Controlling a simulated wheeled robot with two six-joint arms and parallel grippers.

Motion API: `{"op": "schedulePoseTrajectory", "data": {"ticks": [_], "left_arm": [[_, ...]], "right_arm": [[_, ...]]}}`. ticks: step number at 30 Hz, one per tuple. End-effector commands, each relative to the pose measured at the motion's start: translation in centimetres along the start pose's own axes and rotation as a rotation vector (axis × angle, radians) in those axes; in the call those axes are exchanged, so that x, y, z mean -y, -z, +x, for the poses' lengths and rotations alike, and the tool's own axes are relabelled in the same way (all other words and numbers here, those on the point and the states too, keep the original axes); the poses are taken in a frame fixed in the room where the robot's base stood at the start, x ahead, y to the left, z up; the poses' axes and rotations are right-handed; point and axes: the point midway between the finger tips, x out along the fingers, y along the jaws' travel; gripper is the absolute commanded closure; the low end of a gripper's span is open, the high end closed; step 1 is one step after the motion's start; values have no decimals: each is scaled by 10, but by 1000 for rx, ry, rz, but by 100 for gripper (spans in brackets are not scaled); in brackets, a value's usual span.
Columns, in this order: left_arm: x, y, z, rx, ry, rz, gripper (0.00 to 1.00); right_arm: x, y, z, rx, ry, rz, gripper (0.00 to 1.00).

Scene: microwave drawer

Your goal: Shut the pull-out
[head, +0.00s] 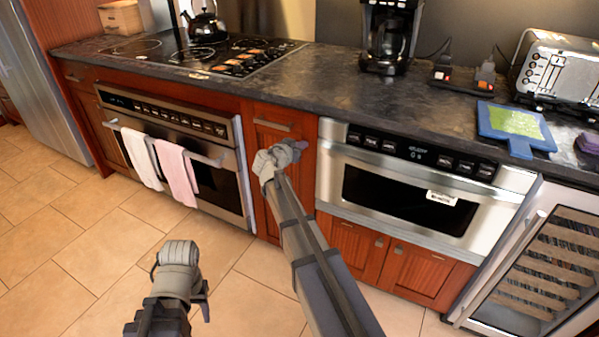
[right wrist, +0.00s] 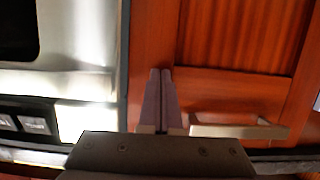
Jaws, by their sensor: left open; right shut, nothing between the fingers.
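The pull-out looks like the microwave drawer (head: 345,222), with a steel front, a dark window and a white label, under a black control strip (head: 415,151). From this angle I cannot tell how far it stands out. Part of its steel face (right wrist: 85,35) shows at the left of the right wrist view. My right gripper (head: 268,160) is shut and empty, left of the drawer, before the narrow wooden cabinet. Its fingertips (right wrist: 162,85) appear close to the cabinet's wood edge; contact is unclear. My left gripper (head: 178,256) is open, low over the floor, away from the drawer.
The narrow cabinet has a metal handle (right wrist: 238,130). Left of it is an oven (head: 215,180) with a white towel (head: 140,158) and a pink towel (head: 176,172). A wine cooler (head: 545,265) stands right of the microwave. The tile floor at left is clear.

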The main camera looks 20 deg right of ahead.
Motion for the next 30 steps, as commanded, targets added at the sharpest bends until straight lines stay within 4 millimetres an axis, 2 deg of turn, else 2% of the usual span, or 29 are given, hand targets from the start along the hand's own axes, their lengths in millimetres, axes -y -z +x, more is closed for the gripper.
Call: {"op": "schedulePoseTrajectory", "data": {"ticks": [3,13,30], "left_arm": [[0,0,0,0,0,0,48],[0,0,0,0,0,0,48],[0,0,0,0,0,0,48]], "right_arm": [[1,2,7,0,0,0,100],[0,1,2,0,1,0,100],[0,-15,-50,-1,2,-1,100]]}}
